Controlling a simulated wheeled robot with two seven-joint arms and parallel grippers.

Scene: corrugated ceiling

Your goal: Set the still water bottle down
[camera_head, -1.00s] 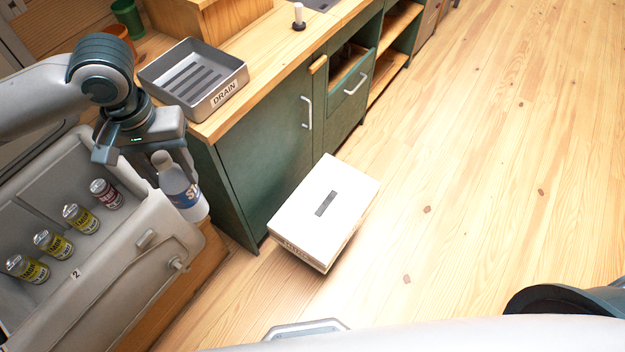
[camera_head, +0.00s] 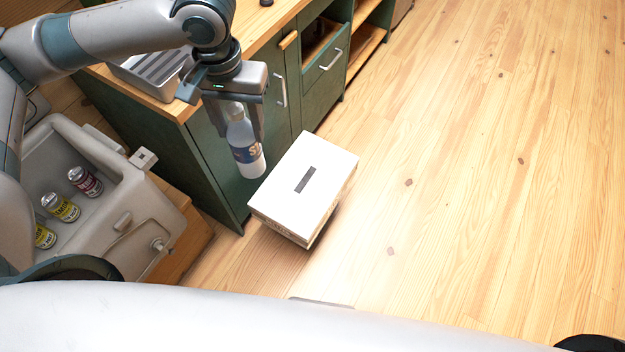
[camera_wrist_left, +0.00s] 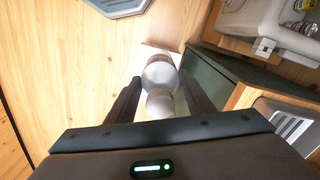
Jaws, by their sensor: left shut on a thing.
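The still water bottle (camera_head: 246,150) is clear with a white cap and a blue-and-white label. My left gripper (camera_head: 243,122) is shut on its upper part and holds it nearly upright in the air, in front of the green cabinet and left of the white box. In the left wrist view the bottle (camera_wrist_left: 160,75) sits between the two fingers of the left gripper (camera_wrist_left: 158,98), seen from above its cap. The white box is partly behind it there. My right gripper is not in view.
A white box (camera_head: 325,200) with a dark slot stands on the wooden floor. A grey cooler (camera_head: 120,215) with several cans is at left. The green cabinet (camera_head: 180,160) carries a grey drain tray (camera_head: 160,88), partly hidden by my arm. The floor at right is clear.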

